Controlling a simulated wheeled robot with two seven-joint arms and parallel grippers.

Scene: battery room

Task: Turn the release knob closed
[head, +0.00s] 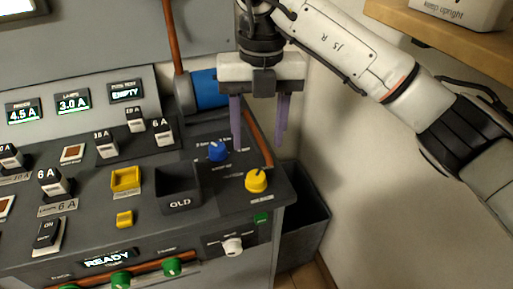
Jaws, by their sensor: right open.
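Several knobs sit on the dark console (290,195), and their small labels are too blurred to tell which is the release knob. A blue knob (217,151) and a yellow knob (256,180) stand on its top at the right. A white knob (232,246) is on the front face below, and green knobs (172,266) are along the lower front. My right gripper (259,146) is open and empty, with its purple fingers pointing down. My left gripper is out of view.
A tray marked OLD (179,203) is left of the yellow knob. Yellow sockets (125,179) and several switches (162,132) fill the console's left. A display reads READY (108,259). A blue cylinder (208,90) and copper pipe (173,40) stand behind. A dark bin (305,210) is at right.

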